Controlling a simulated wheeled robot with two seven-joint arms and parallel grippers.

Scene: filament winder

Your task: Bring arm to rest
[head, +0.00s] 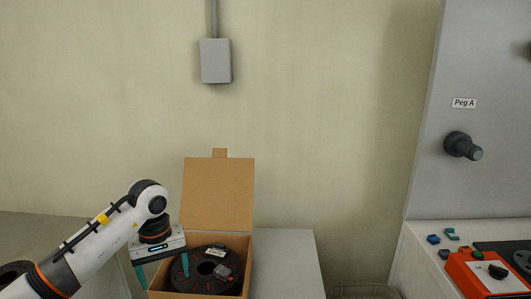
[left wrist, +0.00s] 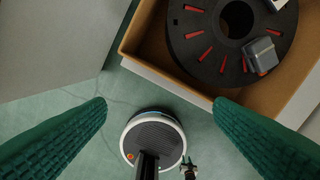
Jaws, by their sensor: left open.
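My left arm comes in from the lower left in the head view. Its gripper (head: 163,269) points down beside and partly in front of the open cardboard box. Its green fingers are apart with nothing between them. In the left wrist view the fingers (left wrist: 160,105) are also wide apart, with green floor between them and the box's near edge just beyond.
The open cardboard box (head: 217,195) holds a black spool (head: 190,279) with a small grey item on it. It stands on a grey cabinet (head: 285,262). At right, a panel bears Peg A (head: 460,146), empty, above an orange device (head: 470,280). A wall box (head: 215,61) hangs above.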

